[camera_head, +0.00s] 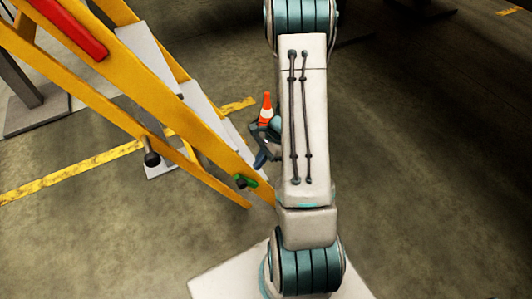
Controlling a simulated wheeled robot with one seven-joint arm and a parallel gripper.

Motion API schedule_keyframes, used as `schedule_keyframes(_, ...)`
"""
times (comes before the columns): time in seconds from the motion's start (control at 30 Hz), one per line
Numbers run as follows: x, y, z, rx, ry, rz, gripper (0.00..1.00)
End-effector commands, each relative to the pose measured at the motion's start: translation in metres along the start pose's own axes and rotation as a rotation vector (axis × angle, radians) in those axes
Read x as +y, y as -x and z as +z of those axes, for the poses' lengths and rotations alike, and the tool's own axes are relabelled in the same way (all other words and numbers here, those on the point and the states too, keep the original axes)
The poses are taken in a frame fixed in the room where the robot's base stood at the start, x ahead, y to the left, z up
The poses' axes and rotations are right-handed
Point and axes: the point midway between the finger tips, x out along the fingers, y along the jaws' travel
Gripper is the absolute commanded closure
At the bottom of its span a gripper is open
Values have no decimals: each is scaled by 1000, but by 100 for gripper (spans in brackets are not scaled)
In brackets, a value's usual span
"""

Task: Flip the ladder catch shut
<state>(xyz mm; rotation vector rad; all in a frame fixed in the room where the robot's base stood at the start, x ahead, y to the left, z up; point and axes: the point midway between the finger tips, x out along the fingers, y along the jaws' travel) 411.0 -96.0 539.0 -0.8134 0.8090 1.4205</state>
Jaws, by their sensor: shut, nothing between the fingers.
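The yellow ladder (165,106) slants from the upper left down to the floor near the middle. A small green part with a dark knob (243,181) sits low on its near rail. A dark round-ended lever (151,158) sticks out by the lower yellow bar further left. I cannot tell for certain which of these is the catch or how it is set. My gripper (261,158) is beside the ladder's lower end, just above and right of the green part. It is shut and holds nothing. My arm partly hides it, and no contact with the ladder can be made out.
An orange and white cone (266,108) stands on the floor behind my gripper. A red bar (70,27) lies along the upper ladder rail. A grey post on a base plate (35,113) stands at the left. The floor at the right is clear.

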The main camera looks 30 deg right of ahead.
Motion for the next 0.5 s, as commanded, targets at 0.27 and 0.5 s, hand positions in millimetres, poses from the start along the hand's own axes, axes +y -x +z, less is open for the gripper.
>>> schedule_keyframes(0.27,0,-46,8,0,1,1,100)
schedule_keyframes(0.5,0,-55,12,1,-1,0,100)
